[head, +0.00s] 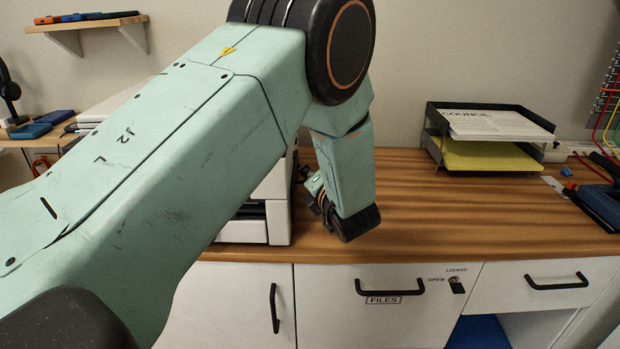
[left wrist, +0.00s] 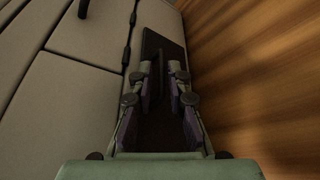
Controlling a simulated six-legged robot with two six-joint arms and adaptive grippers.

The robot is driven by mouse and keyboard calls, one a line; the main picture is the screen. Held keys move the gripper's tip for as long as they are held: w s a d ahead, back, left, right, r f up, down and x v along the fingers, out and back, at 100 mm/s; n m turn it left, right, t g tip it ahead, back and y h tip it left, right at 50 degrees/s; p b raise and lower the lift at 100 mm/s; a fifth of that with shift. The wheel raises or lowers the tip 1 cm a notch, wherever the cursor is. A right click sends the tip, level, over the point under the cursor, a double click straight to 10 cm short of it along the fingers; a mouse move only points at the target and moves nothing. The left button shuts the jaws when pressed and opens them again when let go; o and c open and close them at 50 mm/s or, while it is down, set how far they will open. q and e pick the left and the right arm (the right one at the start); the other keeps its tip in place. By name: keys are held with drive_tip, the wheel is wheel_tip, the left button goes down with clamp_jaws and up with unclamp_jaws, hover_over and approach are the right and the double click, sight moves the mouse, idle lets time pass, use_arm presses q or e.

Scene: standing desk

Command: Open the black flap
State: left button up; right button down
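A white and black machine, which looks like a printer (head: 278,220), stands on the desk, mostly hidden behind my left arm. My left gripper (head: 318,192) is at its right side, just above the desk, partly hidden by my own wrist. In the left wrist view, a flat dark panel, apparently the black flap (left wrist: 160,42), lies beside the pale machine side. My left gripper's fingers (left wrist: 163,85) point at it with a gap between them, so they look open. Whether they touch the panel is unclear. The right gripper is not in view.
The wooden desk top (head: 450,215) is clear to the right of my left gripper. A paper tray (head: 490,133) stands at the back right. Cabinets with black handles (head: 390,287) are below the desk edge. A wall shelf (head: 88,24) is at the upper left.

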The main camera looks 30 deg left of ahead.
use_arm(q)
drive_tip(key=shift+w+f, duration=0.15)
drive_tip(key=shift+c, duration=0.8)
drive_tip(key=shift+a, duration=0.15)
clamp_jaws()
drive_tip(key=shift+w+d+f+m+y+b, duration=0.2)
drive_tip(key=shift+d+f+m+b, duration=0.1)
drive_tip(key=shift+d+m, duration=0.15)
drive_tip(key=shift+w+d+f+m+y+b, duration=0.15)
drive_tip(key=shift+w+d+f+m+y, duration=0.15)
drive_tip(key=shift+m, duration=0.25)
drive_tip(key=shift+w+d+f+m+t+y+b, duration=0.2)
drive_tip(key=shift+d+f+m+y+b, duration=0.35)
drive_tip(key=shift+m, duration=0.4)
drive_tip(key=shift+w+d+f+m+t+y+b, duration=0.1)
drive_tip(key=shift+w+d+f+m+y+b, duration=0.15)
drive_tip(key=shift+d+f+m+y+b, duration=0.5)
drive_tip(key=shift+a+r+m+h, duration=0.15)
drive_tip(key=shift+a+m+h, duration=0.15)
drive_tip(key=shift+a+h, duration=0.1)
